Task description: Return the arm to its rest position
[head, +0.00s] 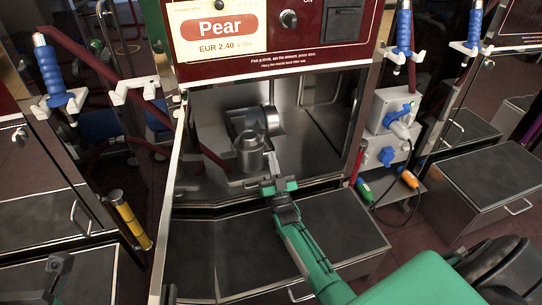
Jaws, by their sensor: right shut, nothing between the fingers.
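My right arm, green, comes in from the lower right and reaches up to the open bay of the Pear dispenser (220,30). My right gripper (272,163) is shut and empty at the front of the bay. Its fingers point into the bay, just right of a grey metal cylindrical part (249,152). I cannot tell whether they touch it. A round metal part (272,118) stands behind the fingertips. My left gripper is not recognisable in view.
An open door (172,190) edges the bay on the left. Blue-handled nozzles hang at the left (50,72) and right (403,30). A grey box with blue plugs (392,118) is on the right. Dark-topped drawers (340,232) stand below the bay.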

